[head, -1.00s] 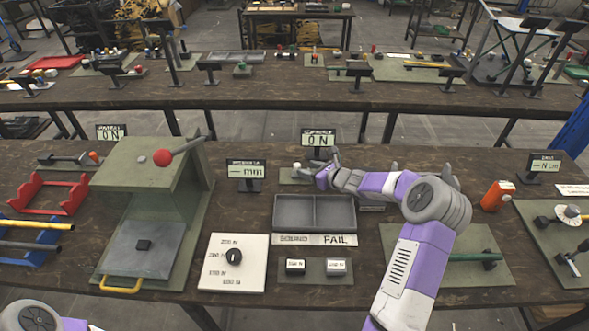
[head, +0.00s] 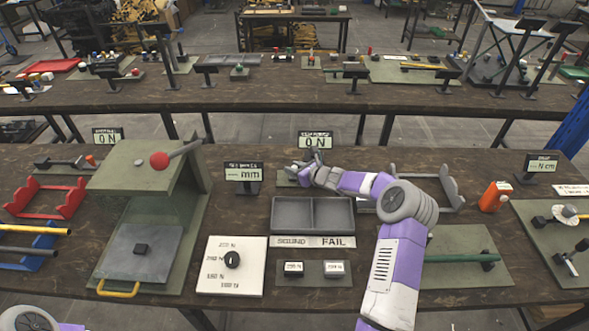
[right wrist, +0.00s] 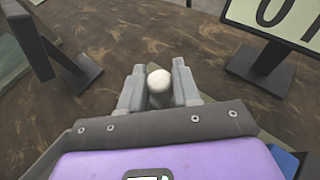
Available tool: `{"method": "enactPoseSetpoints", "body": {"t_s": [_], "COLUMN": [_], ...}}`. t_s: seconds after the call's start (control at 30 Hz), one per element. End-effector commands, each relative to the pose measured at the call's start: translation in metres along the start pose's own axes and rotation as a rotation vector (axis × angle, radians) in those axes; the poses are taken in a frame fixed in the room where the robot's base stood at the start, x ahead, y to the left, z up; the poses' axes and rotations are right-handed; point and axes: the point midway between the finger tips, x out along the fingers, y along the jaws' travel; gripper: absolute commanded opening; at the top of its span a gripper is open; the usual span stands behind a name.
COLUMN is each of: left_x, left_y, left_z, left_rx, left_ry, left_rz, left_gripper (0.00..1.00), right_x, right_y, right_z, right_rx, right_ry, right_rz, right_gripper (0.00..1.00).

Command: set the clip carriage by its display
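My right gripper (head: 305,174) is over a small green plate behind the grey two-part tray (head: 314,215). In the right wrist view its fingers (right wrist: 159,88) stand on either side of a pale round knob (right wrist: 159,82). The knob fills nearly the whole gap; whether the fingers press on it I cannot tell. The clip carriage under the knob is mostly hidden by the gripper. Behind it a display (head: 314,141) shows "0 N", and it shows cut off in the right wrist view (right wrist: 285,20). To the left a display (head: 244,172) shows dashes and "mm". My left gripper is out of view.
A green press (head: 145,165) with a red-knobbed lever stands to the left. A white dial board (head: 232,266) and a plate with two small blocks (head: 314,282) are in front. An orange bottle (head: 495,196) and an "N cm" display (head: 541,167) stand to the right.

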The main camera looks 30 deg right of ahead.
Motion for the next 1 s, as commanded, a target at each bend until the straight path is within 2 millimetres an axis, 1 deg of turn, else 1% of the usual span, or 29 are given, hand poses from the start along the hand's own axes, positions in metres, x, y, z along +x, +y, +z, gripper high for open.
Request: {"method": "enactPoseSetpoints", "body": {"t_s": [0.03,0.13,0.37,0.6,0.87,0.9,1.0], "left_x": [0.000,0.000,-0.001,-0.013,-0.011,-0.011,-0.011], "left_y": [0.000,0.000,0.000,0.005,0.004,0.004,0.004], "left_z": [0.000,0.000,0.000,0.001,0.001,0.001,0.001], "left_rx": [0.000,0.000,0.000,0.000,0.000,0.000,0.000], "left_ry": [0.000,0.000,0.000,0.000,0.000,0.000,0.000], "left_rz": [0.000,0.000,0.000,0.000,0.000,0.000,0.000], "left_gripper": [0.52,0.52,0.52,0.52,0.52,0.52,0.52], "right_x": [0.000,0.000,-0.001,-0.019,-0.019,-0.019,-0.019], "right_y": [0.000,0.000,-0.001,-0.021,-0.020,-0.020,-0.020], "right_z": [0.000,0.000,0.000,-0.006,-0.007,-0.007,-0.007], "right_rx": [0.000,0.000,0.000,-0.001,-0.001,-0.001,-0.001], "right_ry": [0.000,0.000,0.000,0.001,-0.001,-0.001,-0.001], "right_rz": [0.000,0.000,-0.001,-0.003,0.000,0.001,0.001], "right_gripper": [0.16,0.01,0.00,0.00,0.00,0.37,0.53]}}
